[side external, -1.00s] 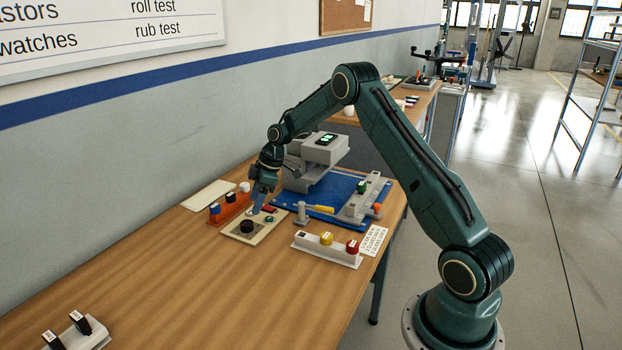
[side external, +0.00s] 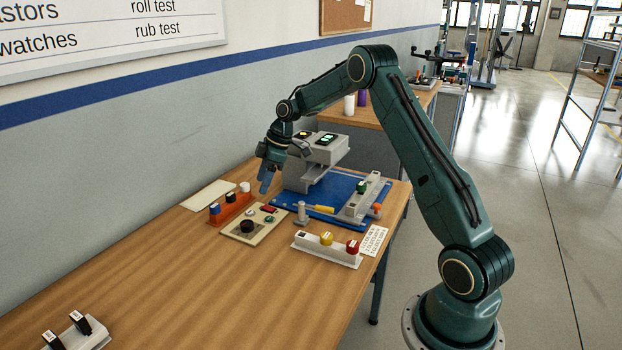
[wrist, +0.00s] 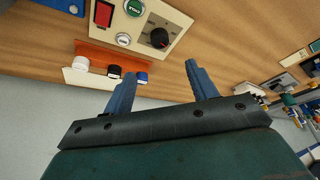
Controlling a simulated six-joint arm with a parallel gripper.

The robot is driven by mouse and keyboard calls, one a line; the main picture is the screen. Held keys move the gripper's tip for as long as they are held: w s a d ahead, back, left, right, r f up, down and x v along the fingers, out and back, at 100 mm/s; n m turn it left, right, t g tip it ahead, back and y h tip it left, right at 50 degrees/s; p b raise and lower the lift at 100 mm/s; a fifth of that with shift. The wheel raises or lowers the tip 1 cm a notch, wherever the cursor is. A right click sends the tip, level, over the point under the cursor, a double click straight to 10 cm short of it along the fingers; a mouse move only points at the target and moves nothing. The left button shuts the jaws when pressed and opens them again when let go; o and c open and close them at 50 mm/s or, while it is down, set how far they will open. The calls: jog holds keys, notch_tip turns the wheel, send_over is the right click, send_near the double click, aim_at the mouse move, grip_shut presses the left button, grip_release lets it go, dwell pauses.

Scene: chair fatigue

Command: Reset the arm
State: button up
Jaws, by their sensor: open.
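My gripper (side external: 266,180) is open and empty, in the air above the far part of the bench, just left of the grey test machine (side external: 318,160). In the wrist view its two blue fingers (wrist: 163,85) stand apart with nothing between them. Below it lies a cream control panel (side external: 240,232) with a black knob, a red part and a green button. The panel also shows at the top of the wrist view (wrist: 130,40). The fingers look clear of it.
An orange rack (side external: 228,208) with several capped pieces stands left of the panel. A grey rack (side external: 310,248) with yellow and red pieces is in front. The machine sits on a blue base (side external: 340,184). The bench's near left (side external: 180,290) is mostly bare.

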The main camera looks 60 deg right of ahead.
jog(key=s+a+r+m+h, duration=0.2)
jog(key=s+a+r+m, duration=0.2)
jog(key=s+a+r, duration=1.2)
jog(key=s+a+m+t, duration=0.1)
jog(key=s+a+m, duration=0.1)
jog(key=s, duration=0.8)
jog(key=s+a+m+t, duration=0.1)
jog(key=s+a+m, duration=0.1)
jog(key=s, duration=0.7)
jog(key=shift+s+a+r+h, duration=0.4)
jog(key=shift+a, duration=0.1)
